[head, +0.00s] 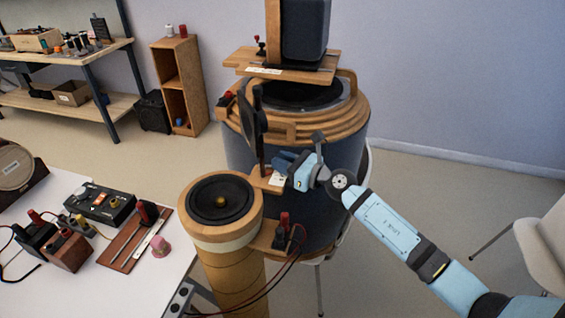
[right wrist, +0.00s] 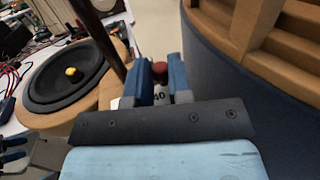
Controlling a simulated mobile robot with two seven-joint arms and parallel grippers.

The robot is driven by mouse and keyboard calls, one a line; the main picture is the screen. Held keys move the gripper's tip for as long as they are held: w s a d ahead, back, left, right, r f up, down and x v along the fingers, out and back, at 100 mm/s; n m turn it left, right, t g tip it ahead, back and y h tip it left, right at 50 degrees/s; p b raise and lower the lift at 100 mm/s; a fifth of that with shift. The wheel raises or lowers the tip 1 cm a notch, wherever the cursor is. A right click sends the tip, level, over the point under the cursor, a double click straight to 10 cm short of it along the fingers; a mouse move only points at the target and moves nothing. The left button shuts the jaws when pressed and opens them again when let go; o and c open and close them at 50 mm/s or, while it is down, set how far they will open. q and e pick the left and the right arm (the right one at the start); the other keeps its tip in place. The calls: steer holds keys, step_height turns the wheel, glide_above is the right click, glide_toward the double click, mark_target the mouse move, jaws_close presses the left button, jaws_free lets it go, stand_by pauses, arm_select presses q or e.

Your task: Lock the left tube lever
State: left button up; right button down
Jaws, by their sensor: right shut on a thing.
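The tube (head: 228,262) stands upright at the middle, with a black speaker cone and a yellow-brown centre (head: 221,201) on top. It also shows at the left of the right wrist view (right wrist: 68,75). A small wooden bracket (head: 257,181) with a white label juts out between the tube and the large drum. The lever's red knob (right wrist: 160,67) shows between my right gripper's fingers in the right wrist view. My right gripper (head: 280,168) is shut on this lever, its fingers on either side. The lever's lower part is hidden, so its exact angle cannot be told.
A large blue-grey drum (head: 240,155) with wooden rings stands right behind the tube, close to my right gripper. A black disc on a post (head: 252,118) rises nearby. A red terminal (head: 284,222) with wires is on the tube's side. The white table (head: 120,290) is at left.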

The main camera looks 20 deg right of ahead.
arm_select(q)
steer(key=f+b, duration=0.1)
steer(key=b, duration=0.2)
steer(key=f+b, duration=0.2)
steer(key=b, duration=0.1)
steer(key=f+b, duration=0.2)
steer(key=b, duration=0.1)
steer(key=shift+w+d, duration=0.35)
arm_select(e)
steer(key=n+g+y, duration=0.1)
steer(key=g, duration=0.1)
steer(key=w+n+g+y, duration=0.1)
steer(key=n+y, duration=0.1)
steer(key=shift+w+d+g, duration=0.2)
steer(key=shift+g, duration=0.2)
arm_select(q)
steer(key=shift+d, duration=0.1)
arm_select(e)
steer(key=c, duration=1)
jaws_free()
steer(key=shift+c, duration=0.2)
arm_select(q)
steer(key=shift+w+d+b, duration=0.1)
steer(key=shift+b, duration=0.65)
arm_select(e)
steer(key=v, duration=1.4)
steer(key=shift+f, duration=0.2)
